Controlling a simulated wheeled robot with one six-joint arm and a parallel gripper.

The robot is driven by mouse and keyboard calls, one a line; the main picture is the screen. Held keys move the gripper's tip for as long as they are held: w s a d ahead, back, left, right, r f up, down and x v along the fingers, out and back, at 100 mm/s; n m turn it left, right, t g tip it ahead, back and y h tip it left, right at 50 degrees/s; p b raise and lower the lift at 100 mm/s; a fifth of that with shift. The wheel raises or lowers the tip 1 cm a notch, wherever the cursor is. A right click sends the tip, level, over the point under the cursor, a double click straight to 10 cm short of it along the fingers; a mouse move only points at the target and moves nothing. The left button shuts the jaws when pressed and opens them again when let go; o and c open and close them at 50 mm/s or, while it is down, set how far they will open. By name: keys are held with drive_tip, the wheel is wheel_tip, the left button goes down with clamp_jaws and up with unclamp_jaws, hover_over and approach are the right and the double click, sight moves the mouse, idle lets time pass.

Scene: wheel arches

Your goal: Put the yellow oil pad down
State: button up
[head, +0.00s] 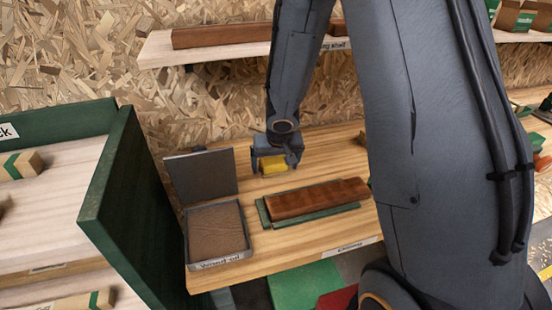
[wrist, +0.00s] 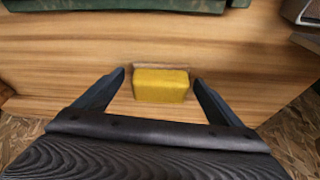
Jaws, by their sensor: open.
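The yellow oil pad (wrist: 161,86) rests on the wooden bench between the fingers of my gripper (wrist: 160,84). In the wrist view there is a gap on each side, so the open fingers do not touch it. In the head view the yellow pad (head: 273,167) shows just below my gripper (head: 276,162), toward the back of the bench. Part of the pad is hidden by the gripper in that view.
A reddish wooden board (head: 315,199) lies on a green mat (head: 268,219) in front of the pad. A shallow labelled box (head: 244,237) with its lid raised (head: 202,174) stands to the left. A green-sided shelf (head: 125,210) is further left. A wall shelf (head: 215,54) hangs above.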

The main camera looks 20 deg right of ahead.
drive_tip(key=p+v, duration=0.8)
drive_tip(key=v, duration=0.4)
drive_tip(key=s+r+g, duration=0.1)
drive_tip(key=s+r, duration=0.3)
drive_tip(key=s, duration=0.4)
drive_tip(key=s+r+n+g, duration=0.1)
drive_tip(key=s+r, duration=0.4)
drive_tip(key=s, duration=0.3)
drive_tip(key=shift+s+d, duration=0.15)
drive_tip(key=shift+d, duration=0.1)
drive_tip(key=shift+f, duration=0.1)
